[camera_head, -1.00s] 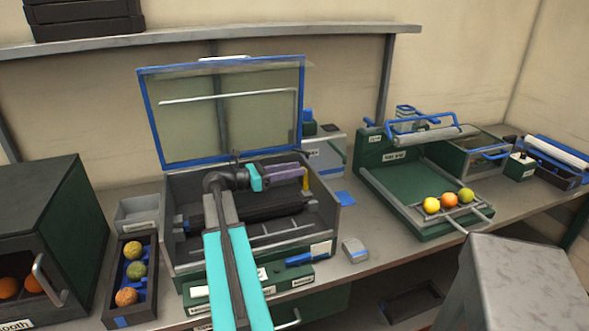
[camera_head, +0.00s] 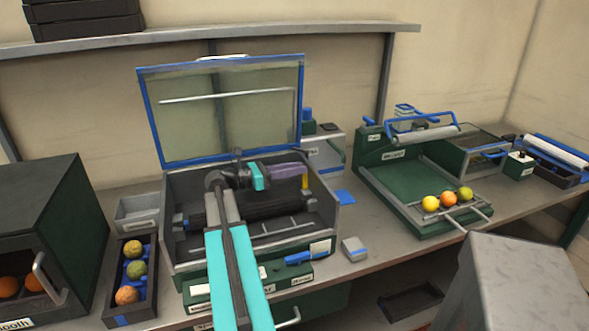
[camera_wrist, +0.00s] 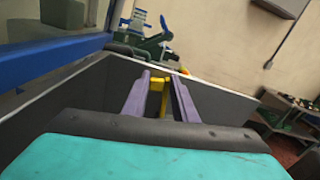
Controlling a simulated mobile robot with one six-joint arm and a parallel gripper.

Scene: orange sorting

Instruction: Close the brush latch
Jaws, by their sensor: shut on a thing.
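The brush box (camera_head: 250,256) is an open grey and green case with its blue-framed clear lid (camera_head: 228,112) raised. A dark brush roller (camera_head: 262,206) lies inside it. The small yellow latch (camera_head: 305,181) stands upright at the box's right inner side. My gripper (camera_head: 304,169) has purple fingers and reaches over the roller to the latch. In the wrist view my gripper (camera_wrist: 164,80) is shut on the yellow latch (camera_wrist: 156,86), which shows between the fingertips. The latch's lower part is partly hidden by the fingers.
A green tray (camera_head: 395,190) with several fruits on its rails stands to the right. A narrow dark tray (camera_head: 118,295) with fruits and a dark green cabinet (camera_head: 75,200) stand to the left. A small grey block (camera_head: 355,249) lies right of the box. The raised lid stands behind my arm.

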